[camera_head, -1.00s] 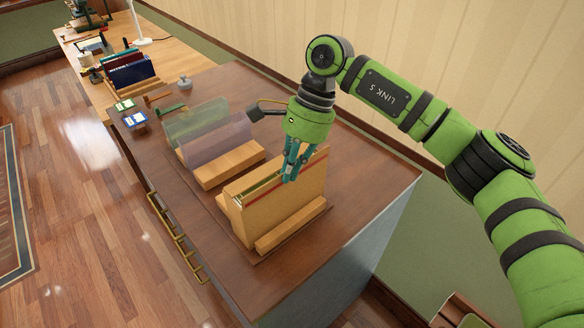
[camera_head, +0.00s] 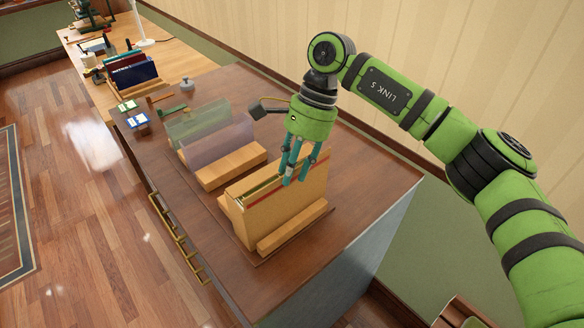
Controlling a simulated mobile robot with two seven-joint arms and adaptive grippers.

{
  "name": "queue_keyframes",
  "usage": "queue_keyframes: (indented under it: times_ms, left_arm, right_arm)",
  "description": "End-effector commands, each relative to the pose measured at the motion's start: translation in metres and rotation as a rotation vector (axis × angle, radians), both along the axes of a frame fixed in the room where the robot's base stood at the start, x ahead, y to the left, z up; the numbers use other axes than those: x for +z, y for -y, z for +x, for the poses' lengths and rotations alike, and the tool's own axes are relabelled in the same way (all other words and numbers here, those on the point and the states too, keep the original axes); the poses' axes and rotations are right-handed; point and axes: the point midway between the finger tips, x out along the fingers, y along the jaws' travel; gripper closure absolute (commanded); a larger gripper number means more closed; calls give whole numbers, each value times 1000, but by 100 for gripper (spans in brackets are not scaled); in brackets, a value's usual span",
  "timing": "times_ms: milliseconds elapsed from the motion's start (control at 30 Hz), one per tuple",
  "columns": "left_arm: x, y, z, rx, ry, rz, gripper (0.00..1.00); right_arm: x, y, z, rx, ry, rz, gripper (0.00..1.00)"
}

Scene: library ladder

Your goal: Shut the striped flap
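A tan folder (camera_head: 285,212) stands upright in a wooden holder on the dark brown cabinet top. A thin red stripe (camera_head: 262,192) runs near its upper edge, and lighter and green sheets show inside its open top. I cannot tell clearly which part is the striped flap. My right gripper (camera_head: 295,178) points down over the folder's upper edge, its teal fingers spread apart with nothing seen between them. The fingers hide part of that edge, and I cannot tell whether they touch it. My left gripper is not in view.
A purple translucent folder (camera_head: 222,147) and a green translucent one (camera_head: 195,122) stand behind to the left. A wooden block (camera_head: 232,168) lies before the purple one. The cabinet top (camera_head: 375,180) is clear at right. The striped wall (camera_head: 450,70) is close behind.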

Motion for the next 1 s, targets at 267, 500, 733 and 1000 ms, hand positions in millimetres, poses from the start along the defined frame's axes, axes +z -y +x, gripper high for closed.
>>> queue_keyframes:
  times_ms: [267, 500, 733, 1000]
  left_arm:
    - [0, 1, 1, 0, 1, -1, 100]
    - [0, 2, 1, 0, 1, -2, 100]
    - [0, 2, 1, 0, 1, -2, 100]
    - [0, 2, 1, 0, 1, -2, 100]
  right_arm:
    - [51, 16, 13, -2, 3, 1, 67]
    - [91, 29, 23, -2, 2, 1, 67]
    - [105, 34, 26, 0, 1, 1, 67]
    - [106, 35, 26, 1, 0, 1, 67]
